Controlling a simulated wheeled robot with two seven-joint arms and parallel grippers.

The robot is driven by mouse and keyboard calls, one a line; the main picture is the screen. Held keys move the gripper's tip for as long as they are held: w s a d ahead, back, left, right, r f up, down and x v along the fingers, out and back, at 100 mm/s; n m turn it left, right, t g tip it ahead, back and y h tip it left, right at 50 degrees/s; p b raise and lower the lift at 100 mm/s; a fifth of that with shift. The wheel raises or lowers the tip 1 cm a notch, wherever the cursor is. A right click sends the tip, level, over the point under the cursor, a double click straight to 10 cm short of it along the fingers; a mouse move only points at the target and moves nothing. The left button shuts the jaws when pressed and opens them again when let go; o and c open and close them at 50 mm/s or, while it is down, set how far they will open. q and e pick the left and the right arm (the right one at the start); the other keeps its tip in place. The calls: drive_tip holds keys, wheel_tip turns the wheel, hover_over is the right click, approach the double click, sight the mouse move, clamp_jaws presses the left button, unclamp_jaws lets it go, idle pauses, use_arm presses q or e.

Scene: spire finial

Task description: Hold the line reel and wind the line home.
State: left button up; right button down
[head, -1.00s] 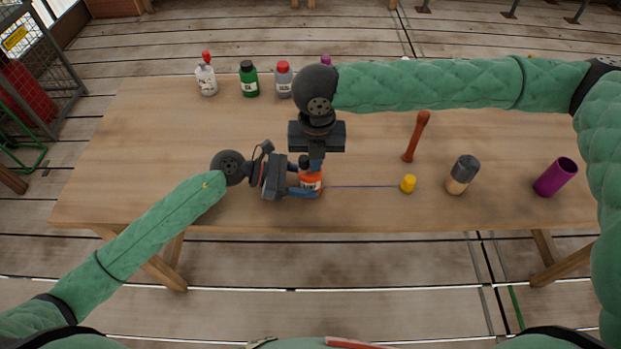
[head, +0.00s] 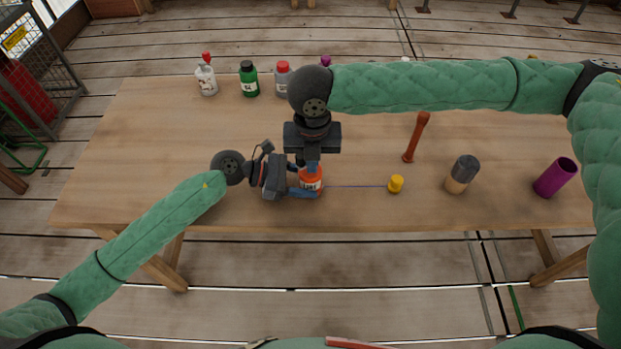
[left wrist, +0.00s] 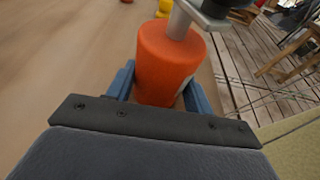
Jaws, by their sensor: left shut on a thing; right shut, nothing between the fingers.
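The orange line reel (head: 311,181) stands on the wooden table (head: 140,150). My left gripper (head: 303,184) is shut on it from the left; the reel also shows between the blue fingers in the left wrist view (left wrist: 166,65). A thin blue line (head: 355,187) runs from the reel to a yellow weight-like piece (head: 396,184) on its right. My right gripper (head: 313,164) is shut, pointing down just over the reel's top. In the left wrist view a grey metal part sits on top of the reel; whether my right fingers touch it, I cannot tell.
Several bottles, including a green one (head: 249,80), line the back edge. The table's left part is clear.

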drive_tip(key=shift+w+a, duration=0.1)
drive_tip(key=shift+a, duration=0.55)
idle(0.4)
drive_tip(key=shift+w+a, duration=0.45)
drive_tip(key=shift+a, duration=0.15)
idle(0.9)
drive_tip(key=shift+w+a, duration=0.25)
drive_tip(key=shift+w, duration=0.4)
idle(0.8)
drive_tip(key=shift+w+d, duration=0.2)
drive_tip(key=shift+w, duration=0.65)
idle(1.0)
drive_tip(key=shift+a, duration=0.2)
drive_tip(key=shift+r, duration=0.15)
wheel_tip(320, 180, up, 7)
idle(1.0)
drive_tip(key=shift+s, duration=0.1)
idle(0.3)
